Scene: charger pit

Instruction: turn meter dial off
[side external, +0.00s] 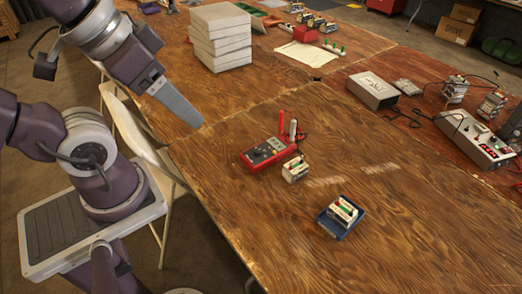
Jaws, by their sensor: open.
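A red meter (267,153) lies on the wooden table in the middle of the side external view. Its dark dial (258,151) sits on the grey face; it is too small to tell which setting it points to. A red probe (282,123) and a pale probe (293,130) stand upright at its far right end. My gripper (192,120) is up and to the left of the meter, apart from it and above the table. It is open, with long grey fingers seen from the side, and nothing shows in it.
A small battery-like block (295,169) stands close to the meter's right. A similar block sits in a blue tray (336,228) nearer the camera. A stack of pale slabs (220,38) stands behind. A grey box (373,91) is at right. The front table is mostly clear.

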